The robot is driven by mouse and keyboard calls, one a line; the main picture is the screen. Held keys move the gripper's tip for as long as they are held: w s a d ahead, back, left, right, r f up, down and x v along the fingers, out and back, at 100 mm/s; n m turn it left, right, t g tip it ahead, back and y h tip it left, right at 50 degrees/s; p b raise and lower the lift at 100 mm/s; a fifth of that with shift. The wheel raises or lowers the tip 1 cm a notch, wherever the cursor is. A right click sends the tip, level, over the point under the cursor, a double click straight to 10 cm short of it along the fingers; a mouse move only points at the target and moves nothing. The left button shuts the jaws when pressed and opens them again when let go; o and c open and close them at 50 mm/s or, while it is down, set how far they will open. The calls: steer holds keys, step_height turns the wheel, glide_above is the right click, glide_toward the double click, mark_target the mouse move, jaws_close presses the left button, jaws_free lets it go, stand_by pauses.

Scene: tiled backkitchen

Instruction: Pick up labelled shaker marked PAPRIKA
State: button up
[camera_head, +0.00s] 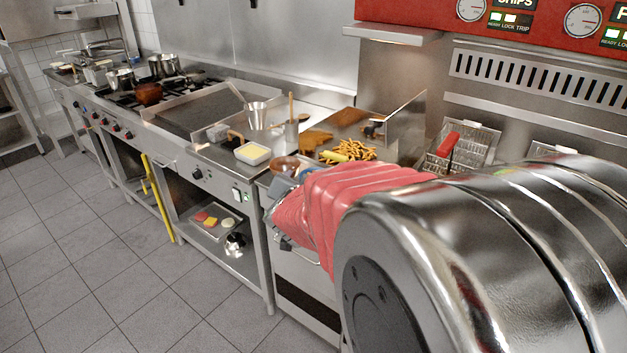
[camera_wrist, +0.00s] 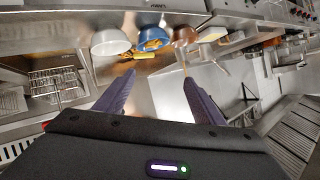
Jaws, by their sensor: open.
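I cannot make out a shaker marked PAPRIKA in either view; no label on any small container is readable. In the wrist view my gripper (camera_wrist: 158,76) is open, its two dark fingers apart with nothing seen between them. Ahead of the fingertips are a white bowl (camera_wrist: 110,43), a blue bowl with yellow contents (camera_wrist: 153,39) and a brown bowl (camera_wrist: 185,36). In the head view my red-sleeved arm hides most of my gripper and part of the counter.
In the head view, fries (camera_head: 350,151) lie on the steel counter, with a yellow-filled tub (camera_head: 252,153) and a steel pot (camera_head: 257,115) to the left. A fryer basket (camera_head: 470,147) is at the right. The tiled floor (camera_head: 90,260) at left is clear.

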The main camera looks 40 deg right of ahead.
steer(key=s+d+f+m+g+h, duration=0.2)
steer(key=s+d+m+g, duration=0.15)
steer(key=s+d, duration=0.3)
steer(key=s+d+f+m+g+h, duration=0.3)
steer(key=s+d+g, duration=0.1)
steer(key=s+d, duration=0.25)
steer(key=s+d+f+m+g, duration=0.1)
steer(key=s+d+m+g, duration=0.1)
steer(key=s+g, duration=0.3)
steer(key=s+d+f+m+g, duration=0.1)
steer(key=s+m+g, duration=0.1)
steer(key=s+g, duration=0.4)
steer(key=s, duration=0.5)
steer(key=shift+s+d+f+y, duration=0.3)
steer(key=shift+s+d+f, duration=0.1)
steer(key=shift+x, duration=4.3)
